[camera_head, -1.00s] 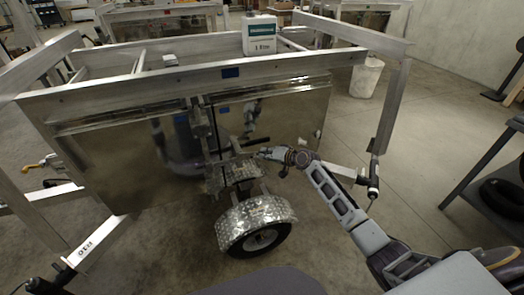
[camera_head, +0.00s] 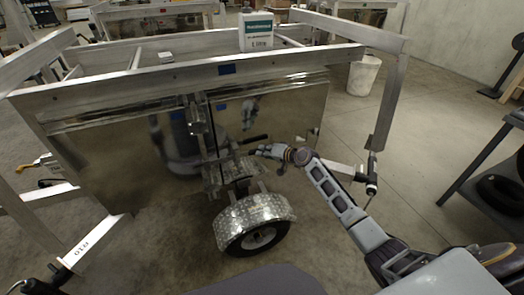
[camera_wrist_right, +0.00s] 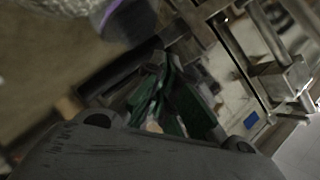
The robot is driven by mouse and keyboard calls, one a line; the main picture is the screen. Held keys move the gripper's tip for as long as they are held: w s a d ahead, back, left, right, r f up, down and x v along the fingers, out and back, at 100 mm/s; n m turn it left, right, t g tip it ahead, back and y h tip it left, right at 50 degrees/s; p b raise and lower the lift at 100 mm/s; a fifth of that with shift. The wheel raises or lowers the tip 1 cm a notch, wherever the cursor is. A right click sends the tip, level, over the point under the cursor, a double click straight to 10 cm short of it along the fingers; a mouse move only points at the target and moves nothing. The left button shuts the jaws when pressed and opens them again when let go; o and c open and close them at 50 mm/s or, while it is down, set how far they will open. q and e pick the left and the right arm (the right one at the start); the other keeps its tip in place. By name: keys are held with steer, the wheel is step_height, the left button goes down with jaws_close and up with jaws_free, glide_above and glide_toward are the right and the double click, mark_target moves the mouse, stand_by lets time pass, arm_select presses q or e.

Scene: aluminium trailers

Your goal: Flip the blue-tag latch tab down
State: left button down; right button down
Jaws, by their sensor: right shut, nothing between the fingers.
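A metal latch assembly (camera_head: 197,115) runs down the middle of the trailer's shiny side panel. A blue tag (camera_head: 221,107) is on the panel just right of it. Another blue tag (camera_head: 228,69) is on the top rail. A blue tag also shows at the right in the wrist view (camera_wrist_right: 250,119). A dark-gripped bar (camera_head: 255,138) sticks out near the latch. My right gripper (camera_head: 257,151) is shut and empty, just below that bar and right of the latch. Its green-padded fingers (camera_wrist_right: 164,78) are close together by metal hardware. Contact and the tab's position are unclear. My left gripper is out of view.
A diamond-plate fender (camera_head: 254,215) with a wheel is below the latch. A white container (camera_head: 256,32) stands on the trailer top. Frame posts (camera_head: 388,105) flank the panel. A dark shelf (camera_head: 490,165) is at the right. The floor between is clear.

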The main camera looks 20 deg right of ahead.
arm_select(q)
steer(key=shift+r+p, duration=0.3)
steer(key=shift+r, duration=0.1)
arm_select(e)
steer(key=shift+r, duration=0.5)
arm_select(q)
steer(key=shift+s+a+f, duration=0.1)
